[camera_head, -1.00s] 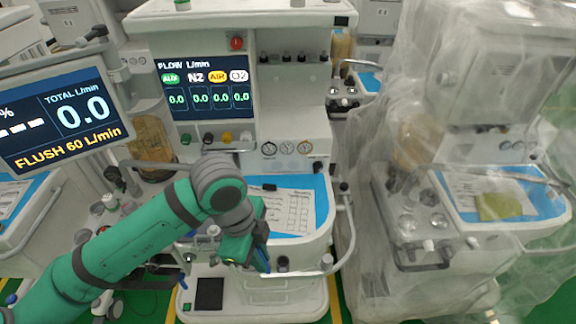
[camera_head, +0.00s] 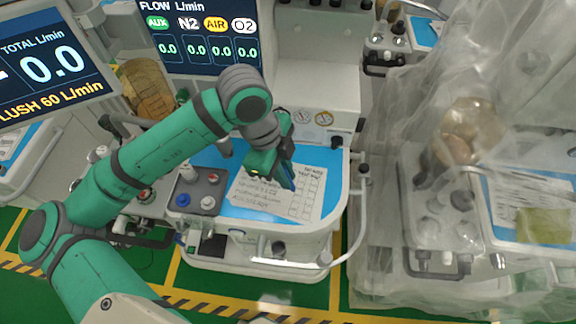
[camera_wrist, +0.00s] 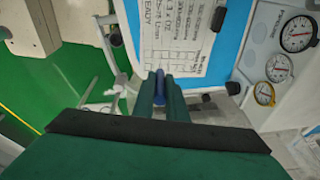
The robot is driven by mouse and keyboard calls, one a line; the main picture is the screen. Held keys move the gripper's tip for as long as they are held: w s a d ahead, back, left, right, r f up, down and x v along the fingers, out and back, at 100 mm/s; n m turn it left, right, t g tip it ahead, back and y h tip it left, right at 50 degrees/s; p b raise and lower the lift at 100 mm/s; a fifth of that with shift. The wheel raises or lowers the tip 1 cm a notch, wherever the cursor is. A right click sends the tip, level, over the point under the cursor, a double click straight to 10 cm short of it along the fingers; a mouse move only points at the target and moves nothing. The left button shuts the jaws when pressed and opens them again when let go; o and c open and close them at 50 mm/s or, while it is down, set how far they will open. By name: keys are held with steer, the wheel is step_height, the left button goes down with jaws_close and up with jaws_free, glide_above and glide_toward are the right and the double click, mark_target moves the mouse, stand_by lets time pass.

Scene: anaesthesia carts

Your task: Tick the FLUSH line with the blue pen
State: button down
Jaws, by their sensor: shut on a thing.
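A white checklist sheet (camera_head: 311,189) with printed lines and a column of boxes lies on the blue worktop (camera_head: 236,206) of the middle cart. It also shows in the wrist view (camera_wrist: 172,38), partly cut off at the top; its lines are too small to read surely. My gripper (camera_head: 284,180) is over the sheet's right part, with its jaws pointing down. In the wrist view my gripper (camera_wrist: 160,84) is shut on the blue pen (camera_wrist: 160,82), a short blue piece between the fingers. I cannot tell whether the pen tip touches the paper.
A grey tray (camera_head: 208,178) with knobs and a blue cap stands left of the sheet. A white rail (camera_head: 362,215) curves round the cart's right side. A plastic-draped cart (camera_head: 450,190) stands at right. Gauges (camera_wrist: 280,68) sit beside the worktop.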

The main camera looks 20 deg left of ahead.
steer(key=shift+s+d+f, duration=0.1)
steer(key=shift+s+f, duration=0.05)
steer(key=shift+f, duration=1.45)
steer(key=shift+s+f, duration=0.1)
steer(key=shift+f, duration=1.45)
steer(key=shift+s+f, duration=0.1)
steer(key=shift+f, duration=0.25)
steer(key=shift+f, duration=0.25)
